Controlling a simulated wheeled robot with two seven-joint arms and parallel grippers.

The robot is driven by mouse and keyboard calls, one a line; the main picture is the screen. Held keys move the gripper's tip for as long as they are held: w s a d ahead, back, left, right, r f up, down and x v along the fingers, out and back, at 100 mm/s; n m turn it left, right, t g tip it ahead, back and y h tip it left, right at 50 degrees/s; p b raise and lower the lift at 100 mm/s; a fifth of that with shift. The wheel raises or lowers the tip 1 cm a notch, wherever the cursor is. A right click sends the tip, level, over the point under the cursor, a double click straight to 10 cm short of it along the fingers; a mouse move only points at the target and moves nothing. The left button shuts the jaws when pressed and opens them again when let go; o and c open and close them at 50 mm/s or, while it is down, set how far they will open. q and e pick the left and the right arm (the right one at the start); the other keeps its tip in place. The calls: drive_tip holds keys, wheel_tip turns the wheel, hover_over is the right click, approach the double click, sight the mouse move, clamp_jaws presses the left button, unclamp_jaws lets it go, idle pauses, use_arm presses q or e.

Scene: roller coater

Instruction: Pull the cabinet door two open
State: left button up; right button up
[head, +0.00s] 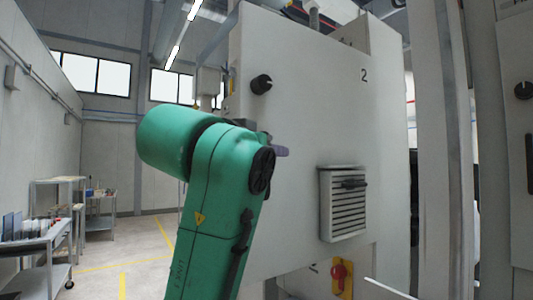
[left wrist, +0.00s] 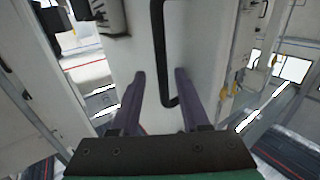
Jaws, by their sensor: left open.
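The door marked 2 (head: 330,120) is a pale cabinet panel and looks shut in the head view. Its black bar handle (left wrist: 157,45) shows in the left wrist view, with its lower end bending to the right. My left gripper (left wrist: 160,76) is open, with one purple finger on each side of the handle in that view. Whether the fingers reach around the bar or touch it, I cannot tell. My right gripper is out of view.
A black knob (head: 261,84) sits high on the door and a louvred vent (head: 343,205) low on it. A red-and-yellow switch (head: 341,277) is below. Another panel (head: 515,150) stands at right. Shelves (head: 45,245) are far left, with open floor (head: 140,262) between.

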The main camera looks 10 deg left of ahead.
use_arm(q)
drive_tip(key=shift+w+d, duration=0.1)
drive_tip(key=shift+d, duration=0.05)
drive_tip(key=shift+f, duration=0.1)
drive_tip(key=b+v, duration=0.8)
drive_tip(key=v, duration=0.6)
drive_tip(key=shift+s, duration=0.3)
